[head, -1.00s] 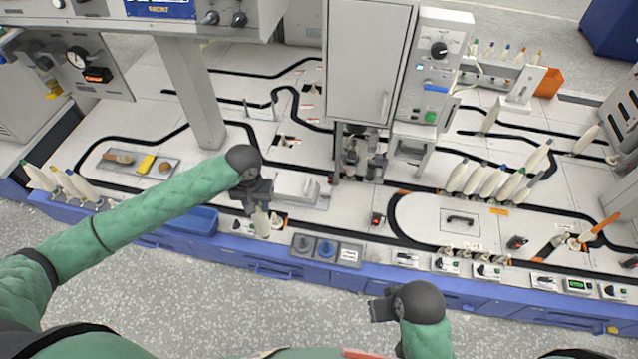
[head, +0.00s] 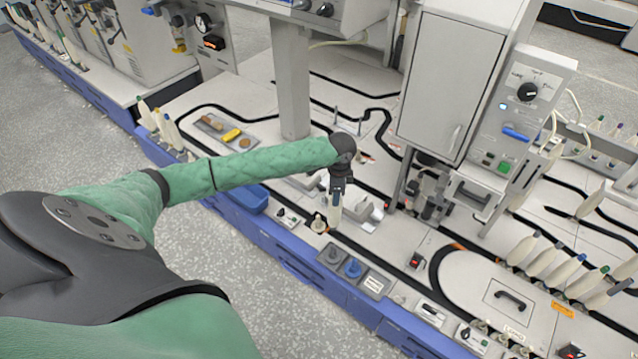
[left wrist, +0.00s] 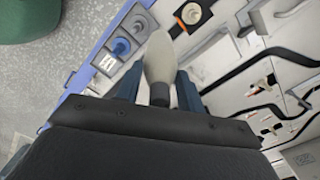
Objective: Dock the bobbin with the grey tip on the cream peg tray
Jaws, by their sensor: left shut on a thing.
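My left gripper (head: 338,192) points down over the front of the counter. It is shut on a pale bobbin (head: 335,212), which hangs upright below the fingers. In the left wrist view the bobbin (left wrist: 160,58) sits between the two fingers (left wrist: 156,92), its grey tip (left wrist: 159,94) near the palm. A small cream peg tray (head: 318,224) stands just left of the bobbin in the head view. It seems to show in the wrist view as a cream disc with an orange part (left wrist: 190,13). The bobbin looks apart from it. My right gripper is not in view.
A dark panel with a grey peg (head: 334,252), a blue peg (head: 353,268) and a white label lies in front of the bobbin. A blue bin (head: 250,198) is to the left. A grey cabinet (head: 450,80) stands behind right. Several bobbins (head: 540,262) stand at the right.

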